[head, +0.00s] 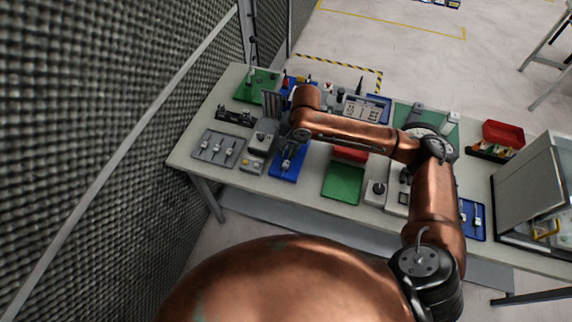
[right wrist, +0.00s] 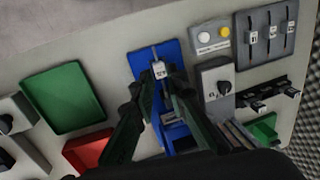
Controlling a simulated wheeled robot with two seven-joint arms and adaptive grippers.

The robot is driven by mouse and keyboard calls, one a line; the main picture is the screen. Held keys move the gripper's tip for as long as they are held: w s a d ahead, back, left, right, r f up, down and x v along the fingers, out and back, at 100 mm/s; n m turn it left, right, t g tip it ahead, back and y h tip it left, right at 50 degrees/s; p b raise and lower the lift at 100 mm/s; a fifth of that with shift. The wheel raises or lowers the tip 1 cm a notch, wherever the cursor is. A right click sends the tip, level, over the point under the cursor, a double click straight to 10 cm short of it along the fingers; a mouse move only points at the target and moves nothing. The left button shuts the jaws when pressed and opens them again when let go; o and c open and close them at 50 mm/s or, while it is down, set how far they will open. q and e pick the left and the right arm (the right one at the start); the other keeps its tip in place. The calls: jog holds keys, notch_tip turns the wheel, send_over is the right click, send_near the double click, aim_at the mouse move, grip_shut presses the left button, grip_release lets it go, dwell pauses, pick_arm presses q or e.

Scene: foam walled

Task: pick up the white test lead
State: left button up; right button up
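A small white piece with dark marks, which looks like the white test lead (right wrist: 158,70), sits on a slim grey part on a blue plate (right wrist: 142,57) in the right wrist view. In the head view the blue plate (head: 280,174) lies on the bench below my right gripper (head: 288,151). In the right wrist view the two dark fingers of my right gripper (right wrist: 153,87) are apart, with the white piece just beyond and between their tips. I see no contact. My left gripper is not in view.
On the bench (head: 315,192), a grey panel with sliders (head: 217,148) and a box with a knob (head: 263,137) stand left of the blue plate. A textured foam wall (head: 95,110) rises at left.

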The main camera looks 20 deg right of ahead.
send_over(283, 173)
jog(key=s+d, duration=0.1)
notch_tip(283, 173, down, 8)
jog(key=shift+d+f, duration=0.1)
jog(key=shift+w+a+f, duration=0.1)
jog(key=shift+a+f, duration=0.1)
jog(key=shift+f, duration=0.8)
jog(key=shift+w+a+f, duration=0.15)
jog(key=shift+f, duration=0.8)
jog(key=shift+w+a+f, duration=0.1)
jog(key=shift+a+f, duration=0.1)
jog(key=shift+f, duration=0.8)
grip_shut()
jog(key=shift+r, duration=0.1)
